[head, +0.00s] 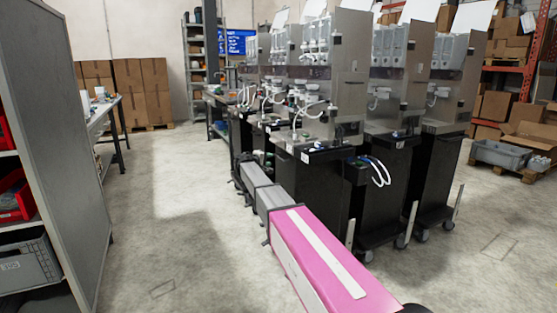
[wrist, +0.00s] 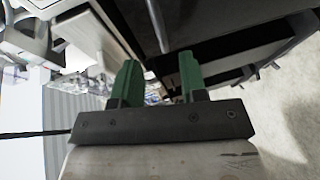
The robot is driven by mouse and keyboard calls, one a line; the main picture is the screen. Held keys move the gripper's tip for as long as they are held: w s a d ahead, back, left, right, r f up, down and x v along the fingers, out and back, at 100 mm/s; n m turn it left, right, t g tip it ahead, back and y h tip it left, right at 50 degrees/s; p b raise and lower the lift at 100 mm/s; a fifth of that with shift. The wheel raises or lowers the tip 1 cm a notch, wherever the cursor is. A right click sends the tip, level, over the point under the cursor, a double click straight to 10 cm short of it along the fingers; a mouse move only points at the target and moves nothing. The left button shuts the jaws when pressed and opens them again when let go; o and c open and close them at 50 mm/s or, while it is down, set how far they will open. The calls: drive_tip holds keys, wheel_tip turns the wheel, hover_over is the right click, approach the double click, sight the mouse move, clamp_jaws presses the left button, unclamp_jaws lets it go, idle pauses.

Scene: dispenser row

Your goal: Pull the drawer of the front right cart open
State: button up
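Several black dispenser carts with steel upper parts stand in a row in the head view. The nearest cart (head: 318,190) is at the row's middle front, with a dark body; another cart (head: 440,165) stands at the far right. I cannot tell for sure which one is the front right cart, and no drawer handle is clear. My arm reaches forward along the left side of the nearest cart; its end is small and unclear there. In the wrist view my gripper (wrist: 160,70) has two green fingers apart, with nothing seen between them. A dark cart-like surface (wrist: 235,60) lies beyond the fingers, to the right.
A grey shelf unit (head: 65,130) stands close on the left. A workbench (head: 105,110) is behind it. Open concrete floor (head: 185,220) lies between shelf and carts. A pallet with a grey bin (head: 497,155) is at the right. White tubes (head: 378,170) hang off the nearest carts.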

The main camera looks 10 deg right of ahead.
sight(278, 158)
drive_tip(key=x, duration=0.8)
drive_tip(key=shift+w+d+f, duration=0.1)
drive_tip(key=shift+w+d, duration=0.1)
drive_tip(key=shift+d, duration=0.15)
drive_tip(key=shift+a, duration=0.1)
clamp_jaws()
